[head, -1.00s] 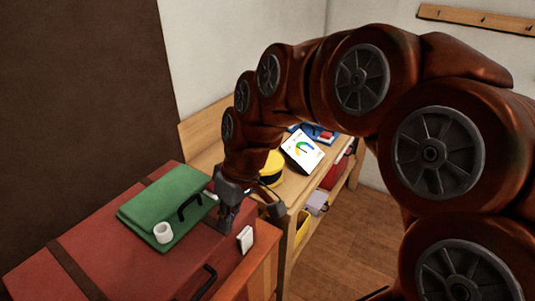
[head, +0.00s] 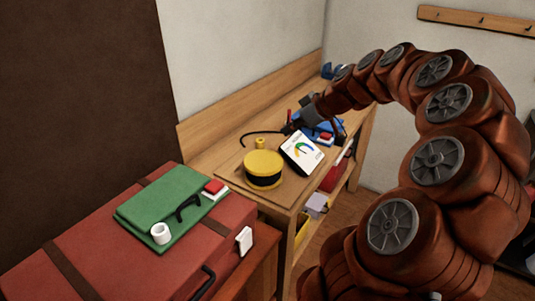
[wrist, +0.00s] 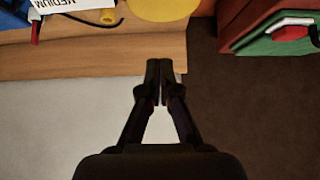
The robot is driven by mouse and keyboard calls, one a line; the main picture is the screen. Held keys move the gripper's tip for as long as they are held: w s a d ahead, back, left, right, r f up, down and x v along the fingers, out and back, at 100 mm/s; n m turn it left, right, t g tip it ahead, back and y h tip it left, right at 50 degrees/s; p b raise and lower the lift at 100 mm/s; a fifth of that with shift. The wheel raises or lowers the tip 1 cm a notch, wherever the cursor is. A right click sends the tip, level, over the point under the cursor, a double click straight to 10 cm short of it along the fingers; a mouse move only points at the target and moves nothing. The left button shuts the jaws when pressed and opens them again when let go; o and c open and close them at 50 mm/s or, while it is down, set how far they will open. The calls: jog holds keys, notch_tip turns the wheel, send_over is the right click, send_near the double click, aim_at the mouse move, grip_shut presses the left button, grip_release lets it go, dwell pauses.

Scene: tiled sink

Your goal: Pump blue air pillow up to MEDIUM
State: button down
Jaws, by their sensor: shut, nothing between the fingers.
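The blue air pillow (head: 331,124) lies on the wooden bench, partly hidden by my arm. A blue piece shows at the wrist view's top left corner (wrist: 14,20). A yellow round pump (head: 263,165) with a black band stands at the bench's near end; its yellow edge shows in the wrist view (wrist: 163,8).
A small yellow fitting (head: 261,143) and a black hose (head: 250,134) lie behind the pump. A red case (head: 105,236) at left carries a green folded item (head: 160,200) with a black handle, a white cylinder and a red-and-white piece. Shelves below the bench hold boxes.

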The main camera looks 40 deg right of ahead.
jog(key=p, duration=0.3)
send_over(271, 162)
jog(key=w, duration=0.1)
notch_tip(271, 162, down, 7)
jog(key=shift+w+a+r, duration=0.1)
notch_tip(271, 162, down, 2)
jog(key=shift+f+p, duration=0.2)
jog(key=shift+p, duration=0.35)
jog(key=shift+f, duration=0.95)
notch_tip(271, 162, down, 4)
jog(key=b, duration=0.4)
jog(key=shift+a+b, duration=0.1)
jog(key=shift+b, duration=0.2)
jog(key=shift+f, duration=0.15)
